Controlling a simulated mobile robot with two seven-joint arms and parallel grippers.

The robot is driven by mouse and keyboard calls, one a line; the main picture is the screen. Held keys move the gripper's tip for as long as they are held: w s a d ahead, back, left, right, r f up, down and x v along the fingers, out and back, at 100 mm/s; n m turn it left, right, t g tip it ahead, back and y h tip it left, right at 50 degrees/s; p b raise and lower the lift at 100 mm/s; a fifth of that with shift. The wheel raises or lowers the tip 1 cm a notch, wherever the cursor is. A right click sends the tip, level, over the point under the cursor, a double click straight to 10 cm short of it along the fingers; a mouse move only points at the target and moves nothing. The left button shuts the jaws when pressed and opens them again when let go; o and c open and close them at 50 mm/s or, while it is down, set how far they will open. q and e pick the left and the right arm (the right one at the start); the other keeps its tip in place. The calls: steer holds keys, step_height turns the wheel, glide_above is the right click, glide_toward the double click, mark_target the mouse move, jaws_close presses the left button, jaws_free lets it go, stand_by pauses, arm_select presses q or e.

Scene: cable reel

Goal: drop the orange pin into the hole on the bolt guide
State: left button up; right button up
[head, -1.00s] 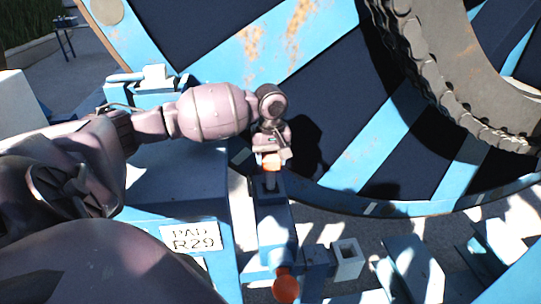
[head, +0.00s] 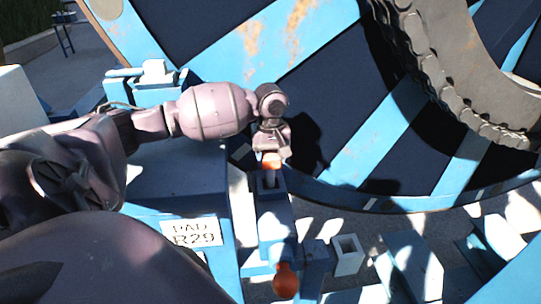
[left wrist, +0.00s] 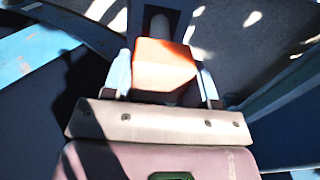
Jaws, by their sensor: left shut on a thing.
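My left gripper (head: 271,152) is shut on the orange pin (head: 271,160). In the left wrist view the pin's orange block-shaped head (left wrist: 165,65) sits between the two fingers (left wrist: 163,88). In the head view the pin's head is just beyond the square open top of the blue bolt guide (head: 275,215). The dark hole (head: 268,180) in that top is visible, and no shaft shows in it. My right gripper is not in view.
A large blue reel (head: 370,145) with a heavy chain (head: 455,100) stands close behind the gripper. An orange knob (head: 286,281) is at the guide's near end. A sign (head: 192,233) reads PAD R29.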

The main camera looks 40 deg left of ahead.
arm_select(q)
steer(key=shift+f, duration=1.45)
steer(key=shift+f, duration=0.1)
